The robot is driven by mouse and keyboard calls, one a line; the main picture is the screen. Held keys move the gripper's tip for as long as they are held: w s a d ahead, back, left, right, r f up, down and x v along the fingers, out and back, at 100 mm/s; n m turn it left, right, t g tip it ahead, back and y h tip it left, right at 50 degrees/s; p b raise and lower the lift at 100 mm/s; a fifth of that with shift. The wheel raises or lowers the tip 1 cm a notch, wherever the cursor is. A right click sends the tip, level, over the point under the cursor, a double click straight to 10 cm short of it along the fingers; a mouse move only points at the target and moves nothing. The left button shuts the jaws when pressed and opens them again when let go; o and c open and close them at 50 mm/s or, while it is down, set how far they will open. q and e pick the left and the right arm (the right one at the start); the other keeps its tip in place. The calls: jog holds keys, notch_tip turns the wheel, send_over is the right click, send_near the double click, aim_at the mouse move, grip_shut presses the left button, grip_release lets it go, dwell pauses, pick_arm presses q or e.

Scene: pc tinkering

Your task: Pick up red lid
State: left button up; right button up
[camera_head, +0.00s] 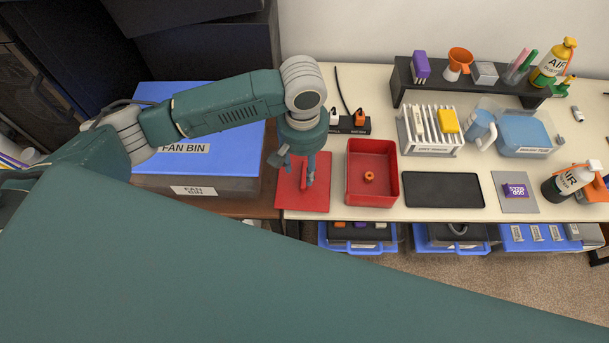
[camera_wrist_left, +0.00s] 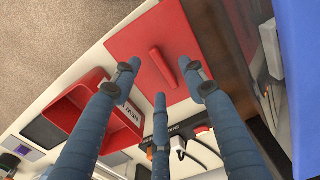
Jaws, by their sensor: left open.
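The red lid (camera_head: 292,199) is a flat square plate with a bar handle. It lies at the left end of the white table, and its left edge reaches the table's edge. In the left wrist view the lid (camera_wrist_left: 125,45) and its handle (camera_wrist_left: 162,68) show clearly. My left gripper (camera_head: 302,172) is open and empty above the lid, fingers pointing down. In the left wrist view its fingers (camera_wrist_left: 160,85) are spread around the handle's line, with nothing between them. The arm hides part of the lid in the head view. My right gripper is not in view.
A red open box (camera_head: 372,192) with a small orange ring inside stands right of the lid. A black tray (camera_head: 442,190) lies further right. A power strip (camera_head: 347,126) sits behind. The blue-lidded fan bin (camera_head: 232,150) is on the left.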

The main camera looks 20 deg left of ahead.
aim_at(304, 177)
pick_arm(q)
jog(key=shift+w+f, duration=0.15)
jog(key=shift+f, duration=0.65)
jog(key=f, duration=0.2)
jog(key=w+f+p, duration=0.1)
jog(key=f, duration=0.1)
jog(key=shift+d+f, duration=0.15)
jog(key=shift+d, duration=0.05)
jog(key=shift+f, duration=0.4)
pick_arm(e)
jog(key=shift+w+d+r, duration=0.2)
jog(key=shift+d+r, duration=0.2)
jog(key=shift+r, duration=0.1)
pick_arm(q)
jog(key=shift+c, duration=0.3)
grip_shut()
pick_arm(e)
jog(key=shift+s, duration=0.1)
